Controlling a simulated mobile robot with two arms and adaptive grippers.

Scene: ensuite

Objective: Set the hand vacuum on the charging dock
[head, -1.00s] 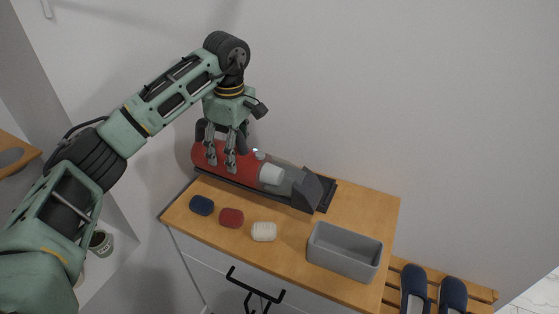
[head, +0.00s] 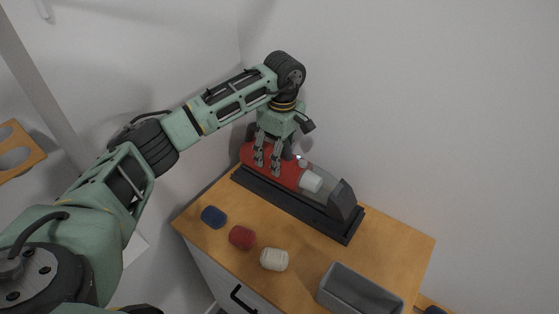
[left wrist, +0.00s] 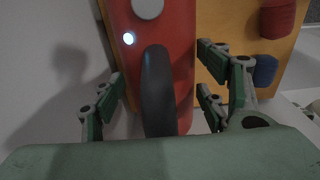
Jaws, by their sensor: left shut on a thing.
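The hand vacuum (head: 288,174) has a red body, a smoky clear nose and a dark front end. It lies lengthwise over the long black charging dock (head: 337,230) on the wooden cabinet top, nose to the right. I cannot tell whether it touches the dock or is slightly above it. My left gripper (head: 268,166) is shut on the vacuum near its rear, coming from above. In the left wrist view the fingers (left wrist: 160,92) straddle the red body (left wrist: 180,50) and its dark handle (left wrist: 157,90). A small light glows on the body. My right gripper is not in view.
Blue (head: 214,217), red (head: 242,237) and white (head: 274,259) small items lie in front of the dock on the cabinet top (head: 395,245). A grey open bin (head: 350,290) stands at the front right. The wall is close behind the dock.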

